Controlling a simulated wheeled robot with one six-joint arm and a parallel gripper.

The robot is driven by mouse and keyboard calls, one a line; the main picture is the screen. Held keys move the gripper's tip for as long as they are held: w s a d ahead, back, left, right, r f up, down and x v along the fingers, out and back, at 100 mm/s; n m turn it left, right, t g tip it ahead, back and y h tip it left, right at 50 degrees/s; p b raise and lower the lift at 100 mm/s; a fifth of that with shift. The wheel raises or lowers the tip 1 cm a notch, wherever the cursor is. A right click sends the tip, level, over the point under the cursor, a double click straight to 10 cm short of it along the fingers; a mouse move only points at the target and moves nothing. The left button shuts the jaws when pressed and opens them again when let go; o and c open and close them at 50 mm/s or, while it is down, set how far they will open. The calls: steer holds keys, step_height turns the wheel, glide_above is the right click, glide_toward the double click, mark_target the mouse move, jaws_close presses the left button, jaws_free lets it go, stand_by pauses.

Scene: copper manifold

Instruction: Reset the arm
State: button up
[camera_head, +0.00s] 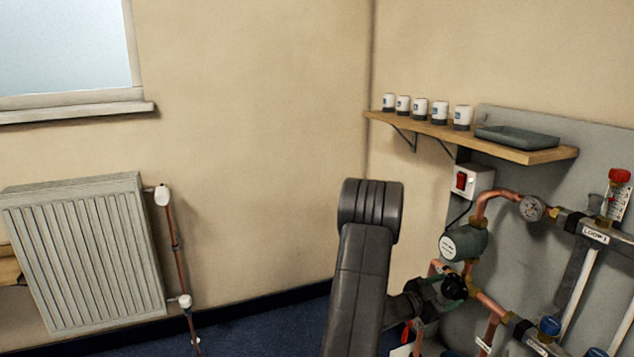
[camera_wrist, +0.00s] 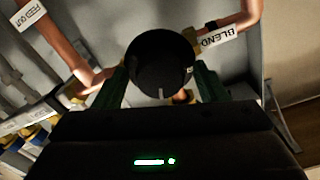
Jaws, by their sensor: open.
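My gripper (camera_wrist: 160,80) is open, its two green fingers on either side of a round black knob (camera_wrist: 158,62) in the wrist view. I cannot tell whether the fingers touch the knob. The knob has a pale mark on its near side and hides part of the pipework behind it. In the head view, my gripper (camera_head: 432,293) is at the end of my dark arm, close to the black knob (camera_head: 455,286) on the copper manifold.
Copper pipes (camera_head: 490,302), a pump (camera_head: 463,243), a gauge (camera_head: 531,208) and a red switch box (camera_head: 472,181) crowd the grey panel. A wooden shelf (camera_head: 440,131) above holds several white pots and a tray (camera_head: 517,138). A radiator (camera_head: 90,250) stands left.

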steer(key=shift+r+n+p, duration=0.15)
steer(key=shift+n+p, duration=0.95)
steer(key=shift+v, duration=1.35)
steer(key=shift+f, duration=0.2)
